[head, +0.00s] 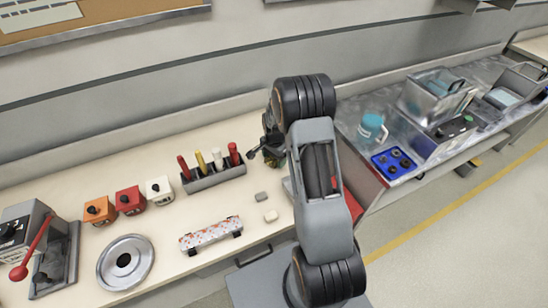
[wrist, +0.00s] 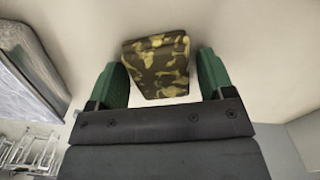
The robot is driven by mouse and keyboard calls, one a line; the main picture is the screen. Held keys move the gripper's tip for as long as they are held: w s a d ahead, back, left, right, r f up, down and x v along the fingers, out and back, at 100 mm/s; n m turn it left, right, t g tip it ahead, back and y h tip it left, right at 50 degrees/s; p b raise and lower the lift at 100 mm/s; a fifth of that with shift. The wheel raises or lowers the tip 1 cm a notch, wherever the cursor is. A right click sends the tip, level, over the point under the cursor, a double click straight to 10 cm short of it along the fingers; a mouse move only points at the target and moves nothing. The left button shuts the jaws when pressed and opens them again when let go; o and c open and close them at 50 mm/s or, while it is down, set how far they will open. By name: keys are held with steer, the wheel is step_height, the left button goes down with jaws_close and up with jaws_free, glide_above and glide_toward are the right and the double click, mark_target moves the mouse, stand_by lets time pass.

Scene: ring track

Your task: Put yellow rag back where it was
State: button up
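My gripper (wrist: 163,80) is open, with green finger pads, and points at a dark block-like thing with yellow camouflage patches (wrist: 160,62). The patterned thing lies between and beyond the fingertips, with a narrow gap on each side. I cannot tell whether it is the yellow rag; no plain yellow cloth shows. In the head view my gripper (head: 264,150) is low over the bench behind my arm, right of the marker rack, and mostly hidden by my arm.
A rack (head: 214,177) of red, yellow and white handles stands left of my gripper. A metal disc (head: 125,262) and button boxes (head: 130,200) are left. A teal mug (head: 371,129) and blue tray (head: 394,163) are right.

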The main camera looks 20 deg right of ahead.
steer(key=shift+o, duration=0.5)
steer(key=shift+r, duration=0.15)
steer(key=shift+r, duration=0.2)
step_height(320, 180, up, 11)
steer(key=b, duration=0.2)
steer(key=s+a+r+n+t, duration=0.2)
steer(key=s+a+r+n, duration=0.3)
steer(key=s+r, duration=0.35)
steer(key=s+a+r+n+t, duration=0.2)
steer(key=s+a+n, duration=0.3)
steer(key=s+n, duration=0.3)
steer(key=s+r, duration=0.1)
steer(key=s, duration=0.3)
steer(key=shift+a+r+n, duration=0.15)
steer(key=shift+r+n, duration=0.05)
steer(key=shift+n, duration=0.1)
steer(key=shift+c, duration=0.3)
